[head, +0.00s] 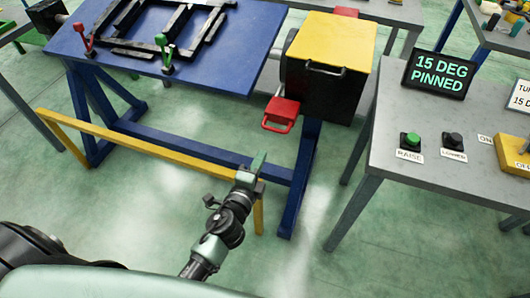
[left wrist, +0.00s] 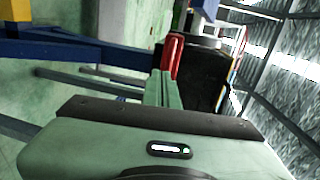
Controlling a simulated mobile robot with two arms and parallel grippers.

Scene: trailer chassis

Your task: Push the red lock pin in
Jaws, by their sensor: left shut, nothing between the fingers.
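The red lock pin (head: 281,114) shows as a red block with a loop handle, sticking out low on the left side of a black box with a yellow top (head: 330,70). Its inner end is hidden in the box. My left gripper (head: 259,162) is shut and empty, below and slightly left of the pin's handle in the head view. In the left wrist view the closed green fingers (left wrist: 163,88) point toward the red handle (left wrist: 173,57), with the handle just beyond the tips. Contact does not show. My right gripper is not in view.
A blue tilted table (head: 215,55) bears a black frame and red and green levers. A yellow bar (head: 150,147) and blue legs run below. At right, a grey table (head: 400,185) holds buttons and a sign (head: 438,75) reading "15 DEG PINNED".

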